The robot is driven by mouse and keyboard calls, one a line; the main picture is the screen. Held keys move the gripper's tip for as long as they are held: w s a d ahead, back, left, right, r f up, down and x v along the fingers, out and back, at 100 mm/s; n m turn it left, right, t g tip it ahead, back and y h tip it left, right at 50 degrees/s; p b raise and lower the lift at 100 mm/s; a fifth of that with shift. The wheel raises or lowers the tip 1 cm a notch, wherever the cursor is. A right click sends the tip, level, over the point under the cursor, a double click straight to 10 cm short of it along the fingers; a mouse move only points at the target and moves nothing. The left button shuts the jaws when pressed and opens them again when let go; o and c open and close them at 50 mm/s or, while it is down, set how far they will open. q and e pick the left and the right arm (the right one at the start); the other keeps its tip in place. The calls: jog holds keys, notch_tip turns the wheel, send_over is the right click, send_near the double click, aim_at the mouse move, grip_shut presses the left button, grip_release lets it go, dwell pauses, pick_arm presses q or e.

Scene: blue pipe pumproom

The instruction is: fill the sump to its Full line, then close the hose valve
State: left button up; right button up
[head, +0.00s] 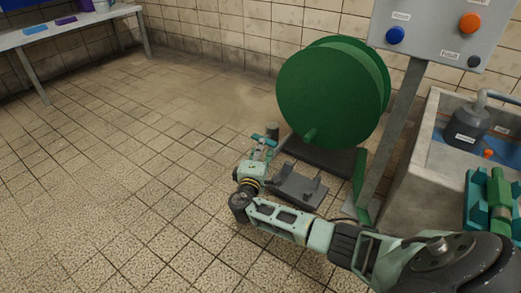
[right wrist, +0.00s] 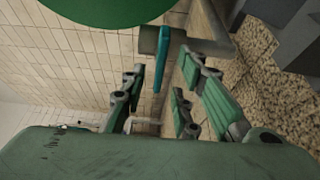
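The hose valve (right wrist: 152,40) is a grey cylinder with a flat teal lever (right wrist: 162,66); the lever also shows in the head view by my right gripper (head: 263,146). My right gripper (right wrist: 160,88) is open, its green-padded fingers spread on both sides of the lever's line. I cannot tell whether any finger touches the lever. The sump (head: 400,170) is a concrete basin at the right with blue inside. A dark bottle-shaped unit (head: 465,128) stands in it. My left gripper is out of view.
A green hose reel (head: 332,95) stands on a dark base behind my right gripper. A grey panel (head: 430,35) on a post carries blue and orange knobs. The tiled floor at left is clear; a table (head: 70,27) stands far left.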

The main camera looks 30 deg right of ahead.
jog(key=b+x, duration=0.1)
jog(key=x, duration=0.2)
jog(key=shift+w+d+b, duration=0.15)
jog(key=shift+w+b, duration=0.05)
jog(key=shift+b, duration=0.1)
grip_shut()
